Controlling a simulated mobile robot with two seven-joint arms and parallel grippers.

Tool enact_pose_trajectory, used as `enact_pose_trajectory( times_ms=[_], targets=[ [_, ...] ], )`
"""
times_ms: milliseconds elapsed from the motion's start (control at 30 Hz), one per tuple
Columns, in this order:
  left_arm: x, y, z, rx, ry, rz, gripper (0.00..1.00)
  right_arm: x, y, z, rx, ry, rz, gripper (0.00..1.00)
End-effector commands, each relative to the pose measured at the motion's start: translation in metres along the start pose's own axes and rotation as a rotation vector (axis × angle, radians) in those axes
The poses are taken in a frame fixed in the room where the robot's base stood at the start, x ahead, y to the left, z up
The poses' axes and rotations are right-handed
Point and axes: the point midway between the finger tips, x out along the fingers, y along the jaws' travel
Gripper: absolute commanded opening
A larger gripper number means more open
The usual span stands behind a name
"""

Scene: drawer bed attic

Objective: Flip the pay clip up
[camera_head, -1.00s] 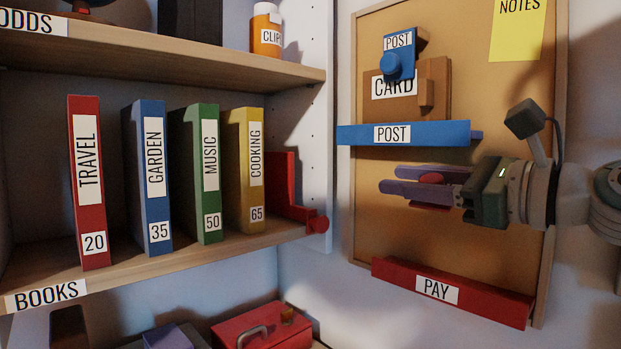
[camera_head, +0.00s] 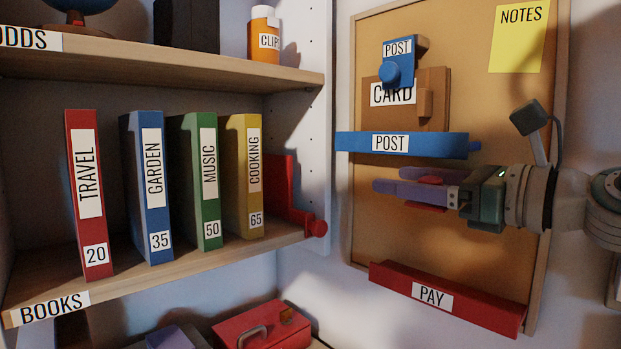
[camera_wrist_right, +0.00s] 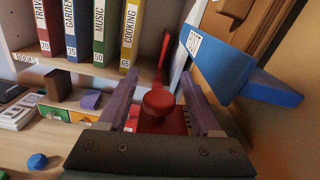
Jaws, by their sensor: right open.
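The red pay clip (camera_head: 431,180) is on the cork board, between the blue post ledge and the red ledge labelled PAY (camera_head: 432,297). My right gripper (camera_head: 385,180) is open, its purple fingers pointing left across the clip and hiding much of it. In the right wrist view, the clip's round red knob (camera_wrist_right: 158,101) sits between the two open fingers (camera_wrist_right: 158,92), with a gap on each side. Red clip body shows below the knob. The clip's label is not visible. My left gripper is not in view.
The blue post ledge (camera_head: 420,143) juts out just above my right gripper; the blue post clip (camera_head: 399,66) holds a brown card above it. A shelf with several binders and a red bookend (camera_head: 284,185) stands to the left. Bare cork lies below the gripper.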

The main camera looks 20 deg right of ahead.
Motion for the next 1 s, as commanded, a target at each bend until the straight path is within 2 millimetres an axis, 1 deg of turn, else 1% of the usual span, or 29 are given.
enact_pose_trajectory(
  times_ms=[167,267,600,700,833,1000],
  targets=[
    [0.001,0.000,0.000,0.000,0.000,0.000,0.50,-0.003,0.000,-0.001,0.000,0.002,0.000,0.66],
    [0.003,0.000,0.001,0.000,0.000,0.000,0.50,-0.013,0.000,-0.003,0.000,0.003,0.000,0.66],
    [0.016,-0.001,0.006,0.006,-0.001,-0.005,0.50,-0.071,0.001,-0.004,-0.001,0.004,-0.001,0.66],
    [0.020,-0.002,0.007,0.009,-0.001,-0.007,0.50,-0.085,0.000,-0.003,0.000,0.002,0.000,0.66],
    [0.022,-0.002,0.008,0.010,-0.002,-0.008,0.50,-0.096,0.000,-0.002,0.000,0.001,0.000,0.66],
    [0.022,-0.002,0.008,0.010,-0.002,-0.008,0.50,-0.100,0.000,0.000,0.001,0.000,0.000,0.66]
  ],
)
